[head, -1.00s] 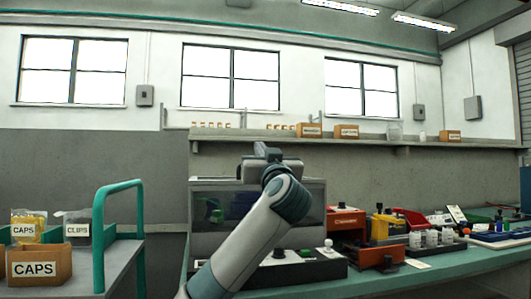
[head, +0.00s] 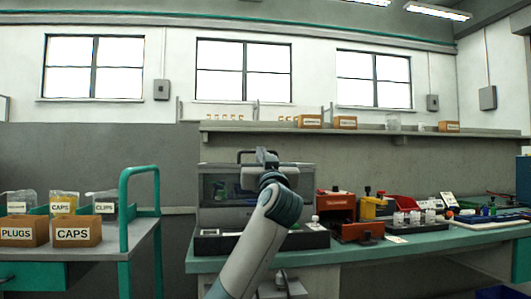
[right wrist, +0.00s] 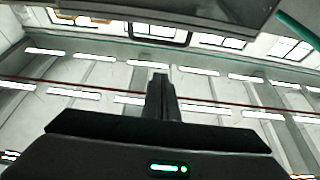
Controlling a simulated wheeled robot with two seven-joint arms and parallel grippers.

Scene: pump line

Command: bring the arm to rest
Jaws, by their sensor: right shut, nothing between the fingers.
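My right arm rises from the bottom middle of the head view, in front of the workbench (head: 370,257). My right gripper (head: 262,156) is at its top end, held up in front of the grey machine with a clear front (head: 214,176). In the right wrist view the fingers (right wrist: 160,88) are together with nothing between them, and the ceiling with its lamps lies beyond. The gripper appears apart from everything around it, though its distance to the machine is hard to judge. My left gripper is not in view.
A cart (head: 100,250) with a green rail holds boxes marked PLUGS (head: 24,231) and CAPS (head: 78,232) at the left. Orange devices (head: 335,204) and small parts stand on the bench to the right. A wall shelf (head: 370,131) holds several boxes.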

